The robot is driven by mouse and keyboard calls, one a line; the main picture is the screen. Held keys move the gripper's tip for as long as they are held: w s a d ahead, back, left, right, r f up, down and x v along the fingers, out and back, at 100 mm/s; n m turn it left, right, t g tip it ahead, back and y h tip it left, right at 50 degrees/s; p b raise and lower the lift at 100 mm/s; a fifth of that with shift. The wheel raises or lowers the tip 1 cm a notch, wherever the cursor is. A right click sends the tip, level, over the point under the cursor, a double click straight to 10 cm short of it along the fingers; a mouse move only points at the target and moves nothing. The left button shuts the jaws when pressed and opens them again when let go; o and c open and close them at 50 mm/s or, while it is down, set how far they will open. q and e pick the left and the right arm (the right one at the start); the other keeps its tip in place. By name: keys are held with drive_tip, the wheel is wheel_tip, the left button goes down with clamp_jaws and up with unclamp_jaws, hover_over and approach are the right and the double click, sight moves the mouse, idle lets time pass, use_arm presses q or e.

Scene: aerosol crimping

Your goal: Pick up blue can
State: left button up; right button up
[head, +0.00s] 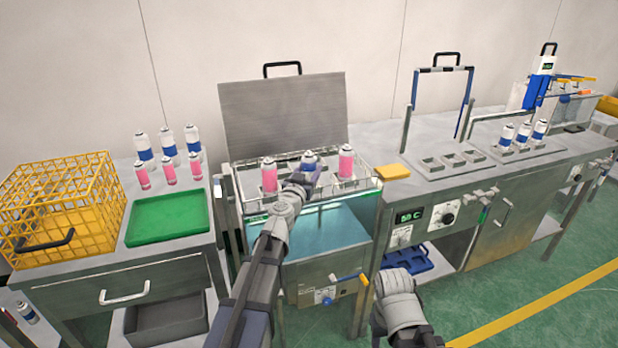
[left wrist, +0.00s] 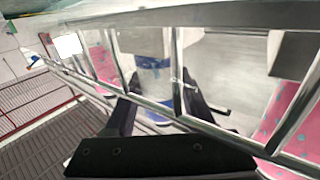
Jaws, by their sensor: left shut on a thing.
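The blue can (head: 309,159), white with a blue band, stands in the wire rack (head: 250,205) of the water bath, between two pink cans. My left gripper (head: 306,180) reaches in from the front and is shut on this can, partly hiding it. In the left wrist view, the blue can (left wrist: 152,75) is upright between the fingers, behind the rack's bars. One pink can (head: 268,176) is to its left and another pink can (head: 346,162) to its right.
The bath's lid (head: 283,110) stands open behind the rack. A green tray (head: 169,217), a yellow wire basket (head: 65,205) and several blue and pink cans are on the left table. A yellow block (head: 392,172) lies right of the bath.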

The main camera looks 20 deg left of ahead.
use_arm(q)
clamp_jaws()
drive_tip(key=shift+r, duration=0.15)
wheel_tip(320, 180, up, 10)
drive_tip(key=p, duration=1)
